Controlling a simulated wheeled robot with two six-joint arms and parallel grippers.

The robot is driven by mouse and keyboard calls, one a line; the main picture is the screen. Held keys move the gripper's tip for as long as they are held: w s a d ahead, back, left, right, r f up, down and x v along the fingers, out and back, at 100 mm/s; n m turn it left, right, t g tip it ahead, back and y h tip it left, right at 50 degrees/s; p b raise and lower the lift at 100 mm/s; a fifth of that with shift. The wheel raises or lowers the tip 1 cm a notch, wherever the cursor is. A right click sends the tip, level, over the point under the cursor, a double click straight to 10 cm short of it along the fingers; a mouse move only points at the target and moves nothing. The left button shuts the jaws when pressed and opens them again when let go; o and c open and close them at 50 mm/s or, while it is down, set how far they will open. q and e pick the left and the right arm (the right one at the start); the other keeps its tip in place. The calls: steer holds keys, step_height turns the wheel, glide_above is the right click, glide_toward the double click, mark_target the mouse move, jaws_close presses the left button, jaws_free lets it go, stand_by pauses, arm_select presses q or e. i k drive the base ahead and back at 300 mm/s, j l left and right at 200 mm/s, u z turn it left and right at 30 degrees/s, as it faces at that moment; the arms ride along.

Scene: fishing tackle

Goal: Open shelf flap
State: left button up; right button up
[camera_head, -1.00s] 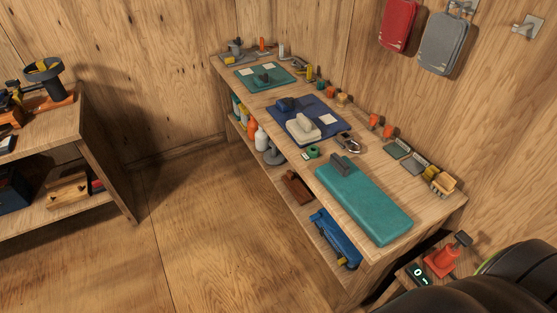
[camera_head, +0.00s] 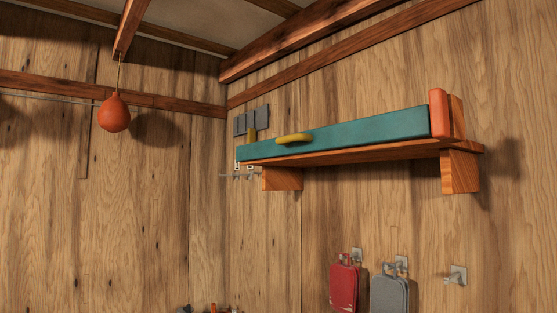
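A wooden wall shelf (camera_head: 365,154) is mounted high on the right wall on two wooden brackets. A long teal flap (camera_head: 370,130) runs along the front of the shelf and looks closed. A yellow curved handle (camera_head: 294,138) sits on the flap, toward its left end. An orange and brown upright end piece (camera_head: 439,113) stands at the shelf's right end. What lies behind the flap is hidden. Neither of my grippers shows in the head view.
A red case (camera_head: 344,286) and a grey case (camera_head: 390,293) hang on hooks below the shelf. An empty hook (camera_head: 457,276) is to their right. An orange ball (camera_head: 114,113) hangs from a beam at the left. Open air lies in front of the shelf.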

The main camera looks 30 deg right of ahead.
mark_target(414, 122)
steer(key=i+z, duration=0.15)
steer(key=z, duration=0.3)
steer(key=i+z, duration=0.2)
steer(key=z, duration=0.25)
steer(key=i+z, duration=0.15)
steer(key=z, duration=0.35)
